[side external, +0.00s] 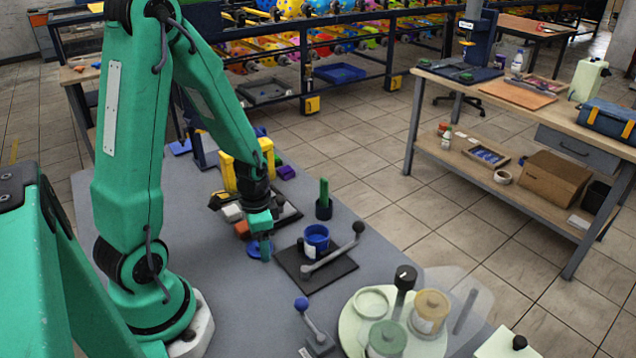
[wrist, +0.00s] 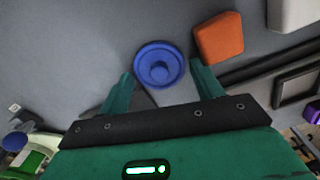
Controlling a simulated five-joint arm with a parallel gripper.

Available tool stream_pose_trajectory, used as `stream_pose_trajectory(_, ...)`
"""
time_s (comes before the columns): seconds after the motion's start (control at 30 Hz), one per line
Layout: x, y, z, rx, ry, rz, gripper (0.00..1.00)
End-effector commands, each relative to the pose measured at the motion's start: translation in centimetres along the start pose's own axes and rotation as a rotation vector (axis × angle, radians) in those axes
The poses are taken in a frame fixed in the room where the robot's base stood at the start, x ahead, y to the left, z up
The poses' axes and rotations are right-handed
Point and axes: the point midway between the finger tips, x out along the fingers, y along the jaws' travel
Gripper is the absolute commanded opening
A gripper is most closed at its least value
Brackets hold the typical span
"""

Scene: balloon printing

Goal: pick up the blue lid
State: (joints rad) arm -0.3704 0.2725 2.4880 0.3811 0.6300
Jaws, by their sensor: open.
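The blue lid (wrist: 160,64) is a round disc with a raised knob, lying on the grey table. In the wrist view it sits just beyond and between the fingertips. In the side view the lid (side external: 256,248) is partly hidden behind my gripper (side external: 264,248), which points down at it. In the wrist view my gripper (wrist: 162,92) is open, one green finger on each side, with nothing held. I cannot tell the exact height of the fingertips above the table.
An orange block (wrist: 219,38) lies close beside the right finger. A blue cup (side external: 316,240) stands on a dark plate with a grey lever (side external: 334,254) to the right. Pots sit on a round pale tray (side external: 352,330) at the front. Table left of the lid is clear.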

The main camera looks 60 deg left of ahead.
Motion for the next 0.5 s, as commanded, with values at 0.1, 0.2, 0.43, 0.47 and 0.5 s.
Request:
stream_pose_trajectory(0.1, -0.01, 0.00, 0.00, 0.000, 0.000, 0.000, 0.66)
stream_pose_trajectory(0.2, -0.02, 0.00, 0.00, 0.000, 0.000, 0.000, 0.52)
stream_pose_trajectory(0.43, -0.02, 0.00, 0.00, 0.000, 0.000, 0.000, 0.38)
stream_pose_trajectory(0.47, -0.02, 0.00, 0.00, 0.000, 0.000, 0.000, 0.38)
stream_pose_trajectory(0.5, -0.02, 0.00, 0.00, 0.000, 0.000, 0.000, 0.38)
